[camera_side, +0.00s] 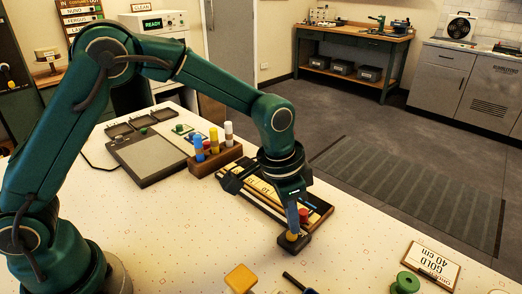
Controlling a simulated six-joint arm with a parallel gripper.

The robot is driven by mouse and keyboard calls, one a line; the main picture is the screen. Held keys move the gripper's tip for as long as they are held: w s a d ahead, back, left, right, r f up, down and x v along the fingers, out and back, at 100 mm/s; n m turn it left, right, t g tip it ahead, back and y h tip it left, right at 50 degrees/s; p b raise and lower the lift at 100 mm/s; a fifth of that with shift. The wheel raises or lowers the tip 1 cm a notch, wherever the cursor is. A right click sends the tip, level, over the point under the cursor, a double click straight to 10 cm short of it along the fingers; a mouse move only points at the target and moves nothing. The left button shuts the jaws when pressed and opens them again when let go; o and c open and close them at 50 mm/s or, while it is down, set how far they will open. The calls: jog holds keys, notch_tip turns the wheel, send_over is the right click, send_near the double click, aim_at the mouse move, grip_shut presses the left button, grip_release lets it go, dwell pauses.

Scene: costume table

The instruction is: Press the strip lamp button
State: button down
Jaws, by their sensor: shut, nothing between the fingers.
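My gripper (292,232) points down over the near middle of the table, its fingers shut with nothing between them. Its tip is at a small dark block (294,246) on the table, with a bit of orange showing at the tip. I cannot tell whether the tip touches the block or hangs just above it. No strip lamp button can be made out with certainty; the gripper may hide part of it.
Behind my gripper lies a dark wooden tray (322,213). A wooden rack with coloured markers (228,134) and a grey panel (148,158) stand further left. A yellow block (240,279), green spool (405,283) and GOLD 40 cm card (431,264) lie in front. The table's left front is clear.

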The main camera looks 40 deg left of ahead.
jog(key=shift+r, duration=2.8)
jog(key=shift+a, duration=0.1)
jog(key=s+a+r+n+t, duration=0.3)
jog(key=s+a+r, duration=0.4)
jog(key=r, duration=0.4)
jog(key=s+a+f+n, duration=0.1)
jog(key=s+a+f, duration=0.1)
jog(key=s, duration=0.3)
jog(key=s+a+f+n+y, duration=0.1)
jog(key=s+a+f+n, duration=0.1)
jog(key=s, duration=0.3)
jog(key=shift+s+a+f+t, duration=0.15)
jog(key=shift+a+f+t, duration=0.2)
jog(key=shift+f, duration=0.4)
